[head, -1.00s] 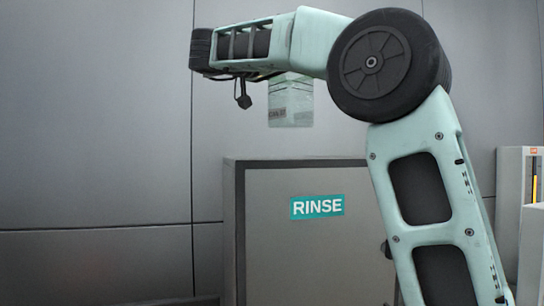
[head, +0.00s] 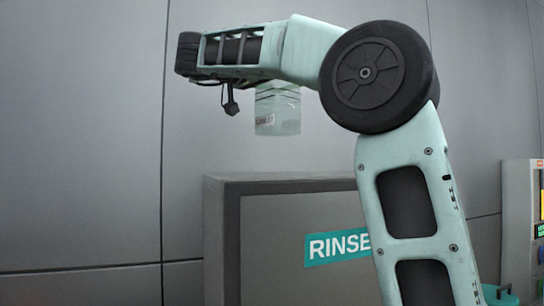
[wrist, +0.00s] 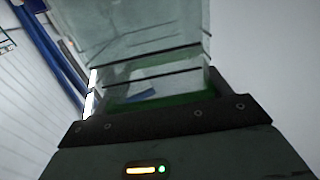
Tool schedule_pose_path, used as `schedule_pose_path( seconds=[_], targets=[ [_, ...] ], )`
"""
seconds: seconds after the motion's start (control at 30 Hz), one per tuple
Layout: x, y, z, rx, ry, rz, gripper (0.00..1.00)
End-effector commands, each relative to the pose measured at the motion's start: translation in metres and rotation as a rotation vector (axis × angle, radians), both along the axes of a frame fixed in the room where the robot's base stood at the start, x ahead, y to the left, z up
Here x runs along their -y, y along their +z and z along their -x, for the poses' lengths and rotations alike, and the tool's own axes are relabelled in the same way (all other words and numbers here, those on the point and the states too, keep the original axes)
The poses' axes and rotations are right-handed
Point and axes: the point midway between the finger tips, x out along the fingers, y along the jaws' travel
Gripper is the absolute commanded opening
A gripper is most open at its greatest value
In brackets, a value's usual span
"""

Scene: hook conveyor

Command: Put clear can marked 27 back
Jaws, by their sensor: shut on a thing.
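A clear can (head: 278,112) hangs upright under my forearm in the head view. It has a small white label whose print seems to end in 27. In the wrist view the clear can (wrist: 140,30) fills the upper middle, with a green band near its near end. My gripper (wrist: 155,105) is shut on it, seen as a dark bar across the can. In the head view the gripper is mostly hidden behind my arm.
A grey box with a teal RINSE sign (head: 335,248) stands below and behind the can, its top clear of it. A cabinet with a lit display (head: 524,230) is at the far right. Grey wall panels (head: 80,140) stand behind. Blue pipes (wrist: 48,55) show at left in the wrist view.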

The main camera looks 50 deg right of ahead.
Motion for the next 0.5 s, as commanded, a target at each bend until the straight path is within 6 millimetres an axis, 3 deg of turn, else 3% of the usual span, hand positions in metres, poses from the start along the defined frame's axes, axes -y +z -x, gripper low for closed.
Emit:
schedule_pose_path(
  seconds=[0.2,0.5],
  targets=[
    [0.000,-0.034,0.001,-0.004,0.000,0.000,0.05],
    [0.000,-0.063,0.000,-0.004,0.000,0.001,0.05]
  ],
)
